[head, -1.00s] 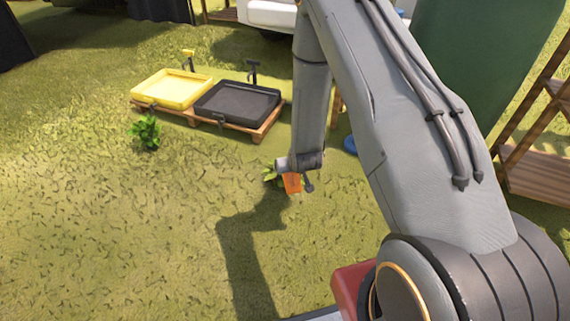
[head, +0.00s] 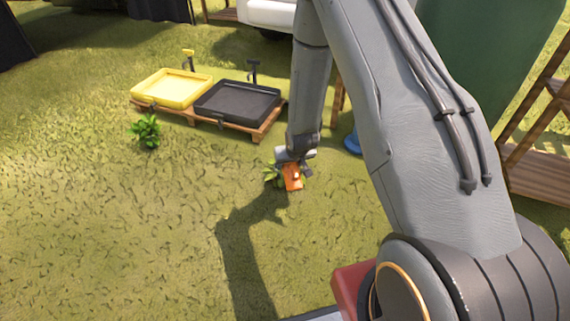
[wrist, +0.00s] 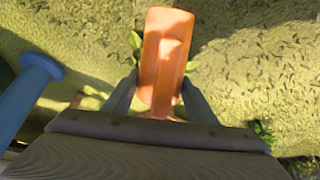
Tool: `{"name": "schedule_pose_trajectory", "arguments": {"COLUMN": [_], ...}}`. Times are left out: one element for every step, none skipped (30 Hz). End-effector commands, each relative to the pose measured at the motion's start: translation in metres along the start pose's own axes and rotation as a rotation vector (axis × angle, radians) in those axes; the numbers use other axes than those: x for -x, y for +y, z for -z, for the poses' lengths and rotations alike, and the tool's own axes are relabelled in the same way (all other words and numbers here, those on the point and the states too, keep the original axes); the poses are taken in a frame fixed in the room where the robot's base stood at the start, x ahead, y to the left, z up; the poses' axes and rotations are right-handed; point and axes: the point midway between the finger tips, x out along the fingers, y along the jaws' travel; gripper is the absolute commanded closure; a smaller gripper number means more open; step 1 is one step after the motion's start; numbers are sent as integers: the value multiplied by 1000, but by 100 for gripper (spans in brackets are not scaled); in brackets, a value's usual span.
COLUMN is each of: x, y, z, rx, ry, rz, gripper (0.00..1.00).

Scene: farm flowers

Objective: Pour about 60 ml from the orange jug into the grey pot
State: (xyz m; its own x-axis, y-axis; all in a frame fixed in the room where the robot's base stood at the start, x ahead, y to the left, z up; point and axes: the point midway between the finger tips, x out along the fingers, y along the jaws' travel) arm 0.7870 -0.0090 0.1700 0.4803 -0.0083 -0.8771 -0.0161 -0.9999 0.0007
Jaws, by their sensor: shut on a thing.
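The orange jug (head: 292,177) is in my gripper (head: 295,158), off the ground as far as I can tell. In the wrist view the jug (wrist: 165,50) stands out between the two grey fingers of my gripper (wrist: 158,92), which are shut on it. Its contents cannot be seen. I cannot make out the grey pot in either view; the arm or jug may hide it.
A green plant (head: 270,174) shows just left of the jug, partly hidden. Another plant (head: 146,131) stands further left. A yellow tray (head: 172,88) and a black tray (head: 237,102) sit on a pallet behind. A blue object (wrist: 28,88) is at left. Front-left grass is clear.

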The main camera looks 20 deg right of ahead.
Motion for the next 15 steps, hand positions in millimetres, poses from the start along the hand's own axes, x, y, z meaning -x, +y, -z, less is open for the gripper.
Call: {"name": "schedule_pose_trajectory", "arguments": {"x": [0, 1, 1, 1, 1, 1, 1, 1, 1, 1, 1, 1, 1, 2, 2], "y": [0, 0, 0, 0, 0, 0, 0, 0, 0, 0, 0, 0, 0, 0, 0], "z": [2, 2, 2, 3, 4, 4, 5, 5, 5, 6, 5, 5, 6, 6, 6], "rx": [0, 0, 0, 0, 0, 0, 0, 0, 0, 0, 0, 0, 0, 0, 0], "ry": [-8, -13, -22, -28, -33, -42, -47, -54, -63, -69, -74, -79, -82, -85, -89], "rz": [0, 0, 0, 0, 0, 0, 0, 0, 0, 0, 0, 1, 1, 1, 1], "gripper": [74, 74, 74, 74, 74, 74, 74, 74, 74, 74, 74, 74, 74, 74, 74]}}
